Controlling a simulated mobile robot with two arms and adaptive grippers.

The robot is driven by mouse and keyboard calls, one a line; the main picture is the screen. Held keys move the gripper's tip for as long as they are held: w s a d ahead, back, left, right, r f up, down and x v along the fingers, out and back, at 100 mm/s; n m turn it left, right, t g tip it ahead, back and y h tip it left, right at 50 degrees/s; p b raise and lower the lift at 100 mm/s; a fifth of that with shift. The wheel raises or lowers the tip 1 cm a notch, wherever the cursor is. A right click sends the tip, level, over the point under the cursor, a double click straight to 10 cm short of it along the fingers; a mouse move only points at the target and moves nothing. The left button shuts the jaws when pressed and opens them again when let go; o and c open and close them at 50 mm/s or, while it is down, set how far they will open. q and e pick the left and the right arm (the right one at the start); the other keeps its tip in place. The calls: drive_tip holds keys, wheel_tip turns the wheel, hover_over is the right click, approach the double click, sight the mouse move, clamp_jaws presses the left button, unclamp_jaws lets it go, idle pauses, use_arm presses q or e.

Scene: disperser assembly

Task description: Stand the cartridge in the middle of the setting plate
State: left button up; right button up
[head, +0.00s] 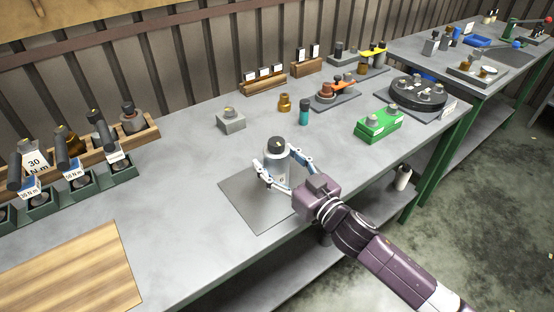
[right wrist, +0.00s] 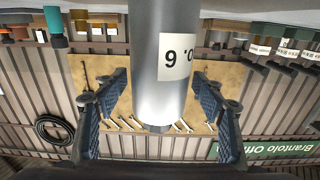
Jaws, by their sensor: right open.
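The cartridge (head: 276,148), a grey cylinder with a dark top, stands upright over the setting plate (head: 245,207), a thin dark grey square sheet on the bench. Its lower part is partly hidden by my right gripper (head: 272,176), so its exact spot on the plate is hard to tell. The right gripper is open, with one finger on each side of the cartridge. In the right wrist view the cartridge (right wrist: 158,95) shows a white label between the spread blue fingers (right wrist: 160,125), with visible gaps on both sides. My left gripper is not in view.
A grey block (head: 231,121), a brass part (head: 284,103) and a teal-bodied bottle (head: 304,114) stand behind the plate. A green fixture (head: 379,125) is to the right. Torque tools in green holders (head: 85,190) and a wooden board (head: 75,270) are at left.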

drive_tip(key=shift+r, duration=0.1)
drive_tip(key=b+v, duration=0.1)
drive_tip(key=v, duration=1.1)
